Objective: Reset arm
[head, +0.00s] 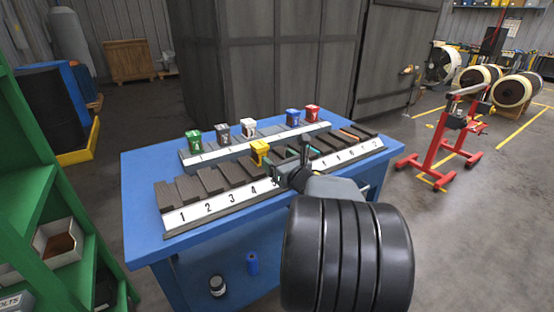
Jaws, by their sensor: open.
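My arm rises from the bottom of the head view, and its large dark joint covers the front right of the blue table (140,215). My gripper (297,160) is open, above the middle of the numbered front rack (222,215). A yellow block (260,152) stands just left of it, apart from the fingers as far as I can see. A small green part shows close to the fingers; I cannot tell what it belongs to. In the back row stand a green block (194,141), a grey one (222,132), a white one (249,128), a blue one (292,117) and a red one (312,114).
A green shelf (55,190) stands close on the left. A dark grey cabinet (270,60) is behind the table. A red stand (450,140) is on the floor at the right.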

